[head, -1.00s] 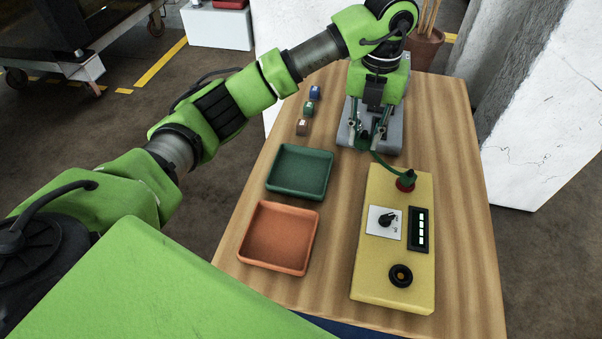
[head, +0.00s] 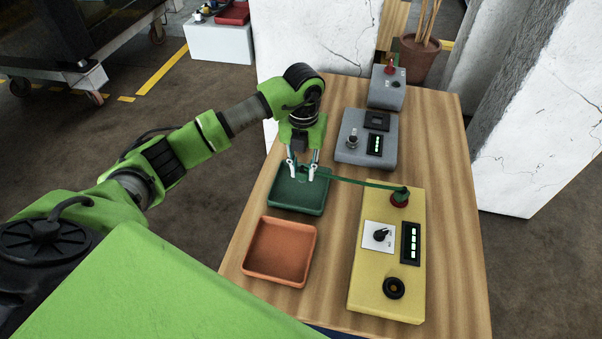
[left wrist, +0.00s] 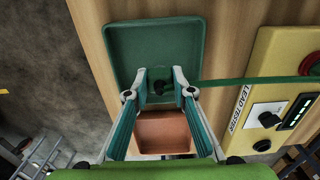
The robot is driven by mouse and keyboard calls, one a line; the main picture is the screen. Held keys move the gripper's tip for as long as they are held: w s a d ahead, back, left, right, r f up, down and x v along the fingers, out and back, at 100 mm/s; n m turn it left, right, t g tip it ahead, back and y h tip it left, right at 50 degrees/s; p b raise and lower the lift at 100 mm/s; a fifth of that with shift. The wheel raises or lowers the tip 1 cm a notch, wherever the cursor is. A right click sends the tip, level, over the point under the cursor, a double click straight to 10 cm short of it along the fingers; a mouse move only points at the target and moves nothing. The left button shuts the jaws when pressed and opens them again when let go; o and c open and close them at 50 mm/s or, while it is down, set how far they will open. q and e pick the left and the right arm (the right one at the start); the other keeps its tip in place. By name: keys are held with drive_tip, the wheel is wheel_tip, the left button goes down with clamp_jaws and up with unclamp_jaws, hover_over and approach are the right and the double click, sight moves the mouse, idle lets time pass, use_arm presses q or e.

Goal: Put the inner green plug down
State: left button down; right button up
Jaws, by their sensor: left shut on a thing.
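My left gripper (head: 303,173) is shut on the inner green plug (left wrist: 159,88) and holds it over the green tray (head: 290,204). The fingers hide much of the plug in the head view. In the left wrist view the plug shows dark between the fingertips, in front of the tray floor (left wrist: 125,42). I cannot tell whether it touches the floor. A green cable (head: 355,182) runs from it to the other green plug (head: 400,194), which stands upright at the red socket on the yellow lead tester (head: 375,285). My right gripper is not in view.
An orange tray (head: 280,252) lies in front of the green tray. A grey box (head: 350,155) with a dark recess and a smaller grey box (head: 385,95) with a red top piece stand farther back. Bare wood lies along the table's right side.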

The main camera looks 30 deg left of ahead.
sight(301, 177)
use_arm(q)
drive_tip(key=f, duration=0.1)
drive_tip(key=f+p, duration=0.2)
drive_tip(key=shift+s+a+f, duration=0.1)
drive_tip(key=shift+s+a, duration=0.05)
drive_tip(key=shift+a, duration=0.15)
drive_tip(key=shift+f, duration=0.2)
drive_tip(key=shift+f, duration=0.1)
drive_tip(key=c, duration=2.2)
unclamp_jaws()
drive_tip(key=shift+f+b, duration=0.1)
drive_tip(key=shift+b, duration=0.2)
drive_tip(key=o, duration=0.4)
drive_tip(key=shift+o, duration=0.2)
